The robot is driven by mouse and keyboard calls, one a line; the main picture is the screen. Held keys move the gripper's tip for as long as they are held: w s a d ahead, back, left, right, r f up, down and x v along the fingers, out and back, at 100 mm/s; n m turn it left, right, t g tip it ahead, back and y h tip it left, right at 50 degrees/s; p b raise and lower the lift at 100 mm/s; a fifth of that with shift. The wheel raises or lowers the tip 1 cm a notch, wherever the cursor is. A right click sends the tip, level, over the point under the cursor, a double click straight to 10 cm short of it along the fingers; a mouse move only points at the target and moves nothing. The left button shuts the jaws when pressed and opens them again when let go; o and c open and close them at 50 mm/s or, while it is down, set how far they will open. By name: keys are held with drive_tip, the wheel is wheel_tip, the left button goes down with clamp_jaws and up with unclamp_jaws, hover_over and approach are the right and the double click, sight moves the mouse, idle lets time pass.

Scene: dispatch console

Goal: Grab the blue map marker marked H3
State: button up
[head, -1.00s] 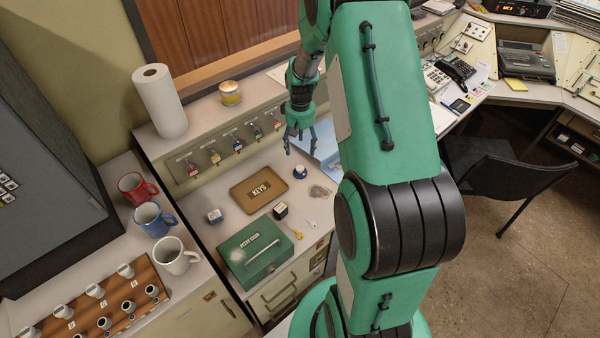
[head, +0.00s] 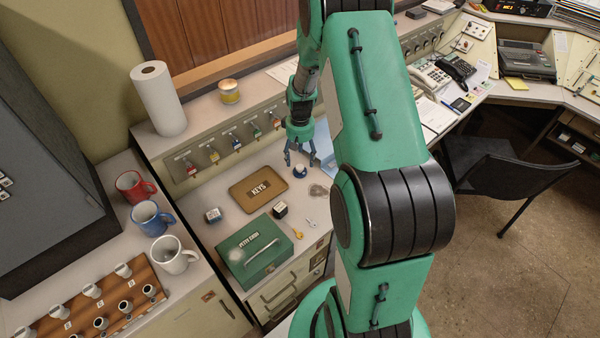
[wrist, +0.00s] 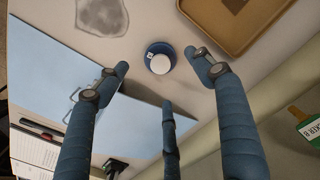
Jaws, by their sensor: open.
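A small round blue marker with a white top (head: 300,171) stands on the counter to the right of the brown KEYS tray (head: 258,190). In the wrist view the marker (wrist: 160,60) shows a small pale label on its blue rim, too small to read. My gripper (head: 300,158) is just above and behind it in the head view, fingers pointing down. In the wrist view my gripper (wrist: 158,72) is open and empty, its blue fingers spread around the marker's place without visibly touching it.
A black-and-white piece (head: 280,210), a yellow key (head: 298,234) and a green cash box (head: 255,252) are nearer the front. A light blue folder (wrist: 135,127) and a clear flat patch (wrist: 100,15) lie near the marker. Keys hang on the panel behind (head: 236,143).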

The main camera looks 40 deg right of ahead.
sight(300, 167)
drive_tip(key=shift+f, duration=0.75)
drive_tip(key=shift+f, duration=0.1)
drive_tip(key=shift+f+b, duration=0.9)
drive_tip(key=shift+f, duration=1.6)
drive_tip(key=c, duration=1.3)
